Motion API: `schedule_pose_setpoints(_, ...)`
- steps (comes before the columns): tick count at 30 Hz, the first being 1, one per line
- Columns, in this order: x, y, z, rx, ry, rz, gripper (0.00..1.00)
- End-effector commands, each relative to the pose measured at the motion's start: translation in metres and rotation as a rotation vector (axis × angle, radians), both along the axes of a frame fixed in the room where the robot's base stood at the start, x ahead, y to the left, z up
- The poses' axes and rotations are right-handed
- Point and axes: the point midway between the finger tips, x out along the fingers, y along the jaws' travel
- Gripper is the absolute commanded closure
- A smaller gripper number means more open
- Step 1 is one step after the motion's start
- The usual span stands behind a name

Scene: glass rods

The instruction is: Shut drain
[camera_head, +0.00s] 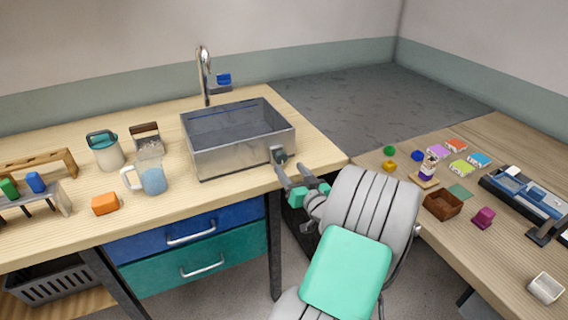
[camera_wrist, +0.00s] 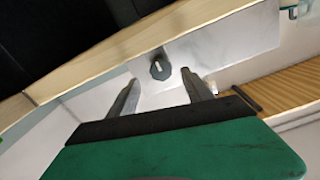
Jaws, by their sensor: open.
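The metal sink (camera_head: 240,150) is set into the wooden counter, and its basin looks dark inside. A small grey drain knob (camera_head: 279,155) sits on the sink's front wall near its right corner. In the wrist view the knob (camera_wrist: 160,69) is a dark, faceted disc with a pale mark, on a light metal face. My gripper (camera_head: 289,168) is just in front of and below the knob. In the wrist view its two fingers (camera_wrist: 160,77) are spread apart, with the knob beyond the gap between their tips. Nothing is held. The drain opening cannot be made out.
A faucet (camera_head: 205,75) rises behind the sink. A jug of blue liquid (camera_head: 152,178), a teal-lidded jar (camera_head: 105,150) and an orange block (camera_head: 105,204) stand left of it. Drawers (camera_head: 190,232) are below the counter. The right table (camera_head: 505,135) holds several small objects.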

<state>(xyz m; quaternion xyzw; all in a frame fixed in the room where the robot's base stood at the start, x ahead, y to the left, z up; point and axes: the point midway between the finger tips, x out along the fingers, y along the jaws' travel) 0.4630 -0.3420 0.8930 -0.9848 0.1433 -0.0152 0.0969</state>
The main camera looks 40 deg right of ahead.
Motion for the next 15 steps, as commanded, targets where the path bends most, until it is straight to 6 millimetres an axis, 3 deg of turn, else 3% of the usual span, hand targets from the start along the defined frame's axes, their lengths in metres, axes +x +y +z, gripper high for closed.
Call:
schedule_pose_setpoints(6,0.038,-0.009,0.001,0.0,0.002,0.005,0.42)
schedule_pose_setpoints(15,0.047,-0.013,0.0,-0.001,0.002,0.002,0.42)
